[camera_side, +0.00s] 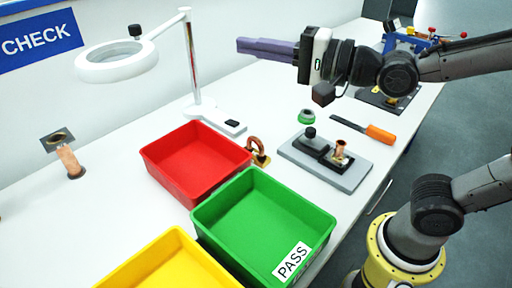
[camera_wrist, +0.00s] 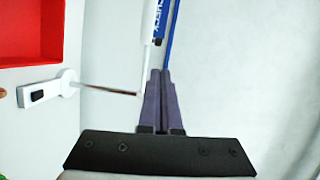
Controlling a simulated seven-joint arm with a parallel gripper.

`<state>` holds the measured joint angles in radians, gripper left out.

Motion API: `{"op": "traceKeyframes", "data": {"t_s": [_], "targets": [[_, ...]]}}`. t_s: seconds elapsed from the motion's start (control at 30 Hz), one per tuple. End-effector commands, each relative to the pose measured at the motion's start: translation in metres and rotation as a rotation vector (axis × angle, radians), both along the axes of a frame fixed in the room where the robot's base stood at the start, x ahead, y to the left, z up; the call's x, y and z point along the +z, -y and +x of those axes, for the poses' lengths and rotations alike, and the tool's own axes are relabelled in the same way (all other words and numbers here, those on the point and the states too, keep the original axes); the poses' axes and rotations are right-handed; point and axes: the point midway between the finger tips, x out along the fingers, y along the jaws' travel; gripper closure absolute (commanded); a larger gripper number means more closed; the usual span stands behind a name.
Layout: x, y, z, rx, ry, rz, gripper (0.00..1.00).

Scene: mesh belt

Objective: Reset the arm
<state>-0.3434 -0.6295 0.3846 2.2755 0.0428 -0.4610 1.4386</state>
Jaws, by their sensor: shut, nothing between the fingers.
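My gripper (camera_side: 240,45) is shut and empty, with its purple fingers together and pointing left in the side view. It is held in the air above the back of the white table (camera_side: 285,100), to the right of the ring lamp's white post. In the wrist view the two purple fingers (camera_wrist: 160,75) meet at their tips with nothing between them.
Red (camera_side: 195,160), green (camera_side: 265,215) and yellow (camera_side: 170,265) bins stand on the table. The ring lamp (camera_side: 117,62) rises left of my gripper. A grey fixture plate (camera_side: 345,177) holds a copper part. An orange-handled tool (camera_side: 379,134) lies behind it.

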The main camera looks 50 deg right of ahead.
Motion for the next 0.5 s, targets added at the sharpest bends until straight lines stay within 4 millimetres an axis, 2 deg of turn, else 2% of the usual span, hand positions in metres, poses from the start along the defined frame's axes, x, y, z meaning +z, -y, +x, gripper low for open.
{"op": "traceKeyframes", "data": {"t_s": [0.03,0.2,0.37,0.5], "targets": [[-0.002,0.02,-0.004,-0.047,-0.018,-0.071,1.0],[-0.029,0.069,-0.028,-0.125,-0.149,-0.393,1.0],[-0.07,0.103,-0.069,-0.087,-0.328,-0.737,1.0],[-0.108,0.118,-0.114,0.065,-0.486,-1.022,1.0]]}}
